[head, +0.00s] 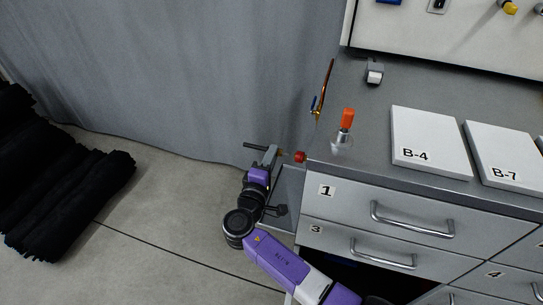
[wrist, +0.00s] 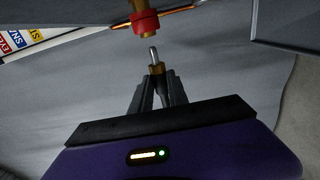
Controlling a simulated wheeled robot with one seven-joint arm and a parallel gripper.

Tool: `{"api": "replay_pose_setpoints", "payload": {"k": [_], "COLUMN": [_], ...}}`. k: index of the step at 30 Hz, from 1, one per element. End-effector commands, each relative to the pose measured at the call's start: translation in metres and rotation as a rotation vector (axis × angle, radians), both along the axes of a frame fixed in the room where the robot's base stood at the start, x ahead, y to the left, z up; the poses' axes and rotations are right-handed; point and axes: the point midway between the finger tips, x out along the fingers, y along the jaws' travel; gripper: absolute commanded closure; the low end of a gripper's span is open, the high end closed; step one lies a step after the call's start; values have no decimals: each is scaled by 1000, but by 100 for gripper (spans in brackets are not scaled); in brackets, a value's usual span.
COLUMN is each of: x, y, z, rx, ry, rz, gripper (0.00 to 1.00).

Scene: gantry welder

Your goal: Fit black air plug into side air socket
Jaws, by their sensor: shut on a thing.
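My gripper (wrist: 157,78) is shut on the black air plug, whose brass collar (wrist: 157,68) and silver tip (wrist: 153,54) stick out beyond the fingers in the wrist view. The side air socket (wrist: 146,21) is a brass fitting with a red ring. The plug tip points toward the socket, with a small gap between them, and sits slightly right of its middle. In the head view, my gripper (head: 270,156) is left of the red socket (head: 300,157) at the cabinet's side. A dark rod-like part (head: 255,147), seemingly the plug's body, extends left from the fingers.
A grey drawer cabinet (head: 340,210) stands on the right. On its top are an orange-capped bottle (head: 346,124) and white plates B-4 (head: 428,138) and B-7 (head: 505,150). A grey curtain (head: 190,80) hangs behind; black rolls (head: 70,190) lie far left.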

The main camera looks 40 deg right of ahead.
Motion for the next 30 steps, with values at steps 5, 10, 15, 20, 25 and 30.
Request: {"api": "replay_pose_setpoints", "payload": {"k": [5,10,15,20,25,30], "x": [-2,-5,-8,-11,-15,-18], "y": [-1,-3,-6,-8,-10,-12], "z": [1,1,1,1,0,1], "rx": [0,0,0,1,1,0], "ry": [0,0,-1,-1,1,0], "rz": [-1,-1,0,-1,-2,-1], "gripper": [100,100,100,100,100,100]}}
